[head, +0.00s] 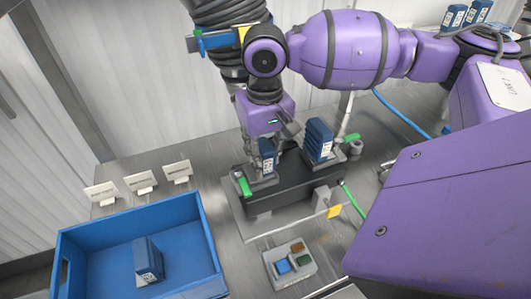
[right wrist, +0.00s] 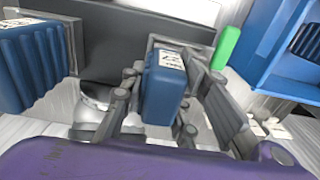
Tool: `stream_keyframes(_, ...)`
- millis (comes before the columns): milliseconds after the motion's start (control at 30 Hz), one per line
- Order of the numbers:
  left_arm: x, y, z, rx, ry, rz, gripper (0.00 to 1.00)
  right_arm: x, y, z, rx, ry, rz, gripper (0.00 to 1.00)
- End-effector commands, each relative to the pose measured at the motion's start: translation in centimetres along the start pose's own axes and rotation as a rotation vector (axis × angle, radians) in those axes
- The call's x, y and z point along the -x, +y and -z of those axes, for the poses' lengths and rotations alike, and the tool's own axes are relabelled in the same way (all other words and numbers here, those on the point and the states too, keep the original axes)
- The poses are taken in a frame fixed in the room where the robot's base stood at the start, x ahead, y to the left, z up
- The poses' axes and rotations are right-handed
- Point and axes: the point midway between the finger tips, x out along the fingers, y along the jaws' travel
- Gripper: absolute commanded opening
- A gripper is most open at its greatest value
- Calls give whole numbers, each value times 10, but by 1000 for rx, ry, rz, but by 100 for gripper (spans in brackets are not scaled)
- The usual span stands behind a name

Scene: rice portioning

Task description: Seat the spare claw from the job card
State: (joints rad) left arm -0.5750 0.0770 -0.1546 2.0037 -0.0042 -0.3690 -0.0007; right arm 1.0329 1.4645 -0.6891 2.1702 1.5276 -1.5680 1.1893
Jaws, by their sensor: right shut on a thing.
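My right gripper (head: 277,136) points down over the left end of a black fixture (head: 292,184). It is shut on a blue block with a white label (head: 267,157), perhaps the claw. The right wrist view shows this block (right wrist: 164,88) between the fingers, at a grey holder; I cannot tell whether it is fully down in it. A second blue block (head: 318,140) stands upright in the fixture's right position, apart from the gripper; its ribbed side shows in the right wrist view (right wrist: 30,68). My left gripper is not in view.
A blue bin (head: 208,250) holds one labelled blue block (head: 148,262). Three white cards, one at the right (head: 178,171), stand behind it. Green levers (head: 244,187) sit at the fixture's ends. A black ribbed hose (head: 222,14) hangs behind.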

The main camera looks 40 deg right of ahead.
Motion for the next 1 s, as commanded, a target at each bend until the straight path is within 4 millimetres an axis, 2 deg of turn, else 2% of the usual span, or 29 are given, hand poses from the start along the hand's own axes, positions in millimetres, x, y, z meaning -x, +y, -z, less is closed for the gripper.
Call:
stream_keyframes(433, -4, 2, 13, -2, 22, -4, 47, 0, 0, 0, 0, 2, 0, 0)
stream_keyframes(467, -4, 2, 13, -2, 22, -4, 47, 0, 0, 0, 0, 2, 0, 29)
stream_keyframes(600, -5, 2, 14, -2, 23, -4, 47, 0, 0, 0, 0, 2, 0, 48)
stream_keyframes(867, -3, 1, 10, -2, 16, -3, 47, -1, 0, 0, 0, -1, -1, 51)
stream_keyframes(1000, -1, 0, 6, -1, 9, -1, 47, -1, 0, 0, 0, -1, -1, 69)
